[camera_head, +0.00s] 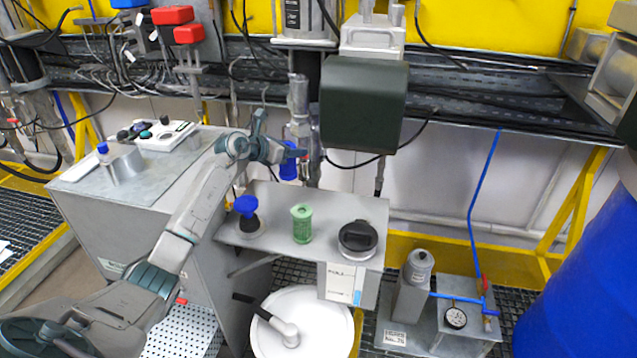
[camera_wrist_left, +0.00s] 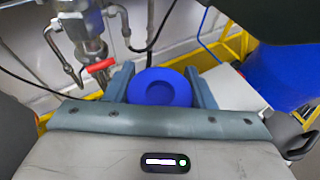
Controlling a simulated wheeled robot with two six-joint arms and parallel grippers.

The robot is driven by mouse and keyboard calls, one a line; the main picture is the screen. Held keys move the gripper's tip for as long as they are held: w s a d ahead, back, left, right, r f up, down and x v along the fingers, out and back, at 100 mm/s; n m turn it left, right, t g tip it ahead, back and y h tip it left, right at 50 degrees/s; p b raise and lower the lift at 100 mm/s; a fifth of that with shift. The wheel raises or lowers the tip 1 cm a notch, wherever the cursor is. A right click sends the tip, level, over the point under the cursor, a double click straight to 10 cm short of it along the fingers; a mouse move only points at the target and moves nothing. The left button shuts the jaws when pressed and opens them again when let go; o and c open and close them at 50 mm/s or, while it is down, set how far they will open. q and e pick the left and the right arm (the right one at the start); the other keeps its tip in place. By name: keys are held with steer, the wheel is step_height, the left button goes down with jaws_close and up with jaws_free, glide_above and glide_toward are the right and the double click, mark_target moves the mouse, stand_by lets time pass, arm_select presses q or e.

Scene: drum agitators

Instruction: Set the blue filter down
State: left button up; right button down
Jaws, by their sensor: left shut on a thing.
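The blue filter (camera_head: 289,170) is a short blue cylinder held in the air in front of the glass and metal pipework. In the left wrist view its round blue top (camera_wrist_left: 160,88) sits between the two fingers. My left gripper (camera_head: 278,150) is shut on it; the fingers hide part of its sides. It hangs above and behind a grey metal shelf (camera_head: 285,257), apart from it. My right gripper is in neither view.
On the shelf stand a blue-topped dark piece (camera_head: 246,208), a green cylinder (camera_head: 301,223) and a black round lid (camera_head: 358,240), with bare metal between them. A dark green box (camera_head: 362,105) hangs close right of the gripper. A red-handled valve (camera_wrist_left: 101,65) is near the fingers.

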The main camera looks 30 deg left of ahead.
mark_target(294, 172)
arm_select(q)
steer(key=f, duration=0.3)
steer(key=f+p, duration=0.1)
steer(key=f, duration=0.4)
steer(key=shift+w+f, duration=0.3)
steer(key=shift+f, duration=0.05)
steer(key=d+p, duration=0.1)
steer(key=d, duration=0.1)
steer(key=w+d+p, duration=0.1)
steer(key=d+p, duration=0.1)
steer(key=d, duration=0.1)
steer(key=d+p, duration=0.2)
steer(key=d, duration=0.1)
steer(key=shift+w+f, duration=0.3)
steer(key=shift+w, duration=0.1)
steer(key=shift+f, duration=0.1)
steer(key=shift+a+f, duration=0.1)
steer(key=shift+f, duration=0.15)
steer(key=o, duration=1)
steer(key=shift+c, duration=0.2)
